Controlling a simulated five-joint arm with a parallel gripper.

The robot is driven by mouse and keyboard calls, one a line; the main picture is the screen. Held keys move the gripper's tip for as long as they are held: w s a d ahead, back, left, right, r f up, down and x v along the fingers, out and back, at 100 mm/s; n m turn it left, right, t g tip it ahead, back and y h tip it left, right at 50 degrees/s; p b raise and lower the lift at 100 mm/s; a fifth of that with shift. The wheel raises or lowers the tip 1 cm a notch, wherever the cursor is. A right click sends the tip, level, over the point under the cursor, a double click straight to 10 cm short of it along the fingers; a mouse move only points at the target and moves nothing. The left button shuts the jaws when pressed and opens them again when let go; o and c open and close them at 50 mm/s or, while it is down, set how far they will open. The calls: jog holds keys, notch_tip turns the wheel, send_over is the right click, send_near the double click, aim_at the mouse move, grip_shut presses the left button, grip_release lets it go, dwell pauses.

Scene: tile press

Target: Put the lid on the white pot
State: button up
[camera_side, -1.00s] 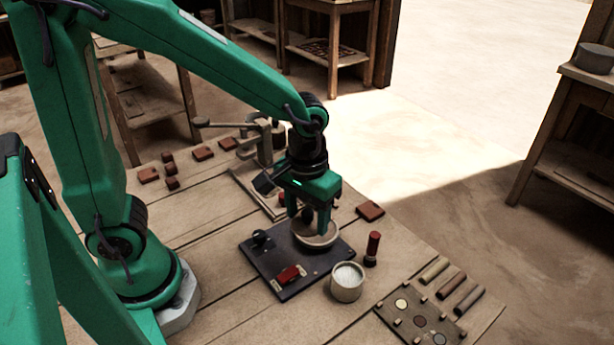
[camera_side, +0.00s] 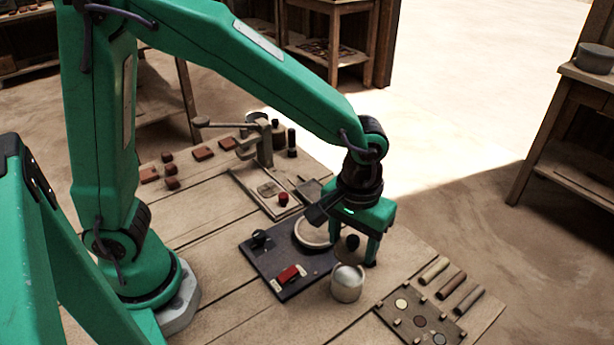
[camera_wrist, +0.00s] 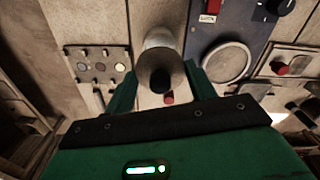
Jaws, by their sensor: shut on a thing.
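The white pot (camera_side: 346,291) stands upright on the wooden table, with a smooth pale top showing in the side view. In the wrist view the pot (camera_wrist: 158,40) appears just beyond the lid. The lid (camera_wrist: 172,69) looks like a tan round piece with a black knob (camera_wrist: 160,82). My gripper (camera_side: 352,249) is shut on the lid, and the dark knob (camera_side: 352,242) shows between its fingers, slightly behind and above the pot in the side picture. My green fingers also flank it in the wrist view (camera_wrist: 161,88). I cannot tell whether the lid touches the pot.
A dark board (camera_side: 272,262) with a red block (camera_side: 288,274) and a pale ring (camera_side: 299,235) lies left of the pot. A tray of discs (camera_side: 396,325) and several rods (camera_side: 450,286) lie right. A lever press (camera_side: 265,143) stands behind. Bare table lies in front.

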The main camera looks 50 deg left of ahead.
jog(key=shift+f, duration=2.95)
jog(key=shift+f, duration=0.15)
dwell(0.3)
jog(key=o, duration=1.5)
jog(key=shift+c, duration=0.2)
jog(key=shift+r, duration=3.5)
